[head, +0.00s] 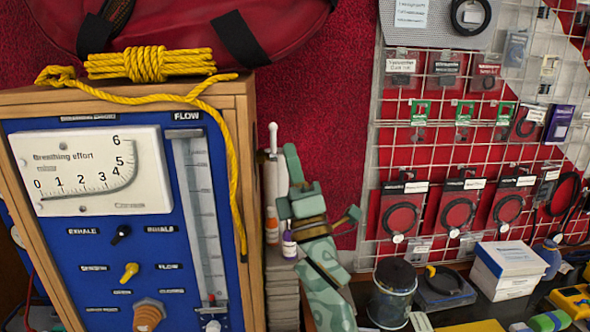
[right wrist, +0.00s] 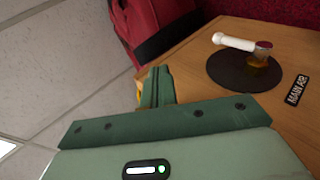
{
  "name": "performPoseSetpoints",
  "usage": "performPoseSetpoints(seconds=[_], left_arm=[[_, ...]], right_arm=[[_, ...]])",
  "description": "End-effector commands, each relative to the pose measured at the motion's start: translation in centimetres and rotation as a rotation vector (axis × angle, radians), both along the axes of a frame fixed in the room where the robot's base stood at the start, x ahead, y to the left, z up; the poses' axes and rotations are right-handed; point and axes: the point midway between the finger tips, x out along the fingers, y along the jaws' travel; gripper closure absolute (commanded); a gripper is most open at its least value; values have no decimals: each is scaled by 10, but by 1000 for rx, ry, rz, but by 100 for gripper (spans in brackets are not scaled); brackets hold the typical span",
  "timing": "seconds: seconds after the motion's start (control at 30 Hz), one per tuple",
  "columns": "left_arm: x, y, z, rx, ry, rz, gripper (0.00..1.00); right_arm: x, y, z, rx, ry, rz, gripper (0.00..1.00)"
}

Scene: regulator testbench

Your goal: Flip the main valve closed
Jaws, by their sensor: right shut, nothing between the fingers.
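The main valve shows in the right wrist view: a white handle (right wrist: 234,41) on a small brass and red stem (right wrist: 262,55), over a black round plate (right wrist: 238,72). A "MAIN AIR" label (right wrist: 297,90) is beside it on the wooden panel. In the head view, a white upright piece (head: 272,138) at the box's right side looks like this handle. My right gripper (head: 292,163) is shut and empty, pointing up beside the box's right side. Its green fingers (right wrist: 157,88) show apart from the valve in the wrist view. My left gripper is not in view.
The wooden test box (head: 247,130) carries a blue gauge panel (head: 75,240). Yellow rope (head: 150,63) and a red bag (head: 180,25) are on top. A small bottle (head: 289,243) shows close to my right arm.

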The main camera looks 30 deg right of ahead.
Motion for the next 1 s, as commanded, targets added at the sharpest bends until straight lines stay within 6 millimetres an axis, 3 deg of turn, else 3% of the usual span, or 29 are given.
performPoseSetpoints(seconds=[0.2, 0.8, 0.9, 0.97, 1.0], left_arm=[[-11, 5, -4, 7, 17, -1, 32], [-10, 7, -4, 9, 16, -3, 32], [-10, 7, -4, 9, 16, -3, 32], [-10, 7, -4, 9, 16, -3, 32], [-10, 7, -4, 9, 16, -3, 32]], right_arm=[[-17, 6, -1, 0, 0, 0, 100], [-18, 6, -2, 5, 7, 3, 100], [-14, 4, -21, 59, 83, 33, 100], [-11, 2, -48, 135, 187, 68, 100], [-9, 0, -73, 209, 277, 94, 100]])
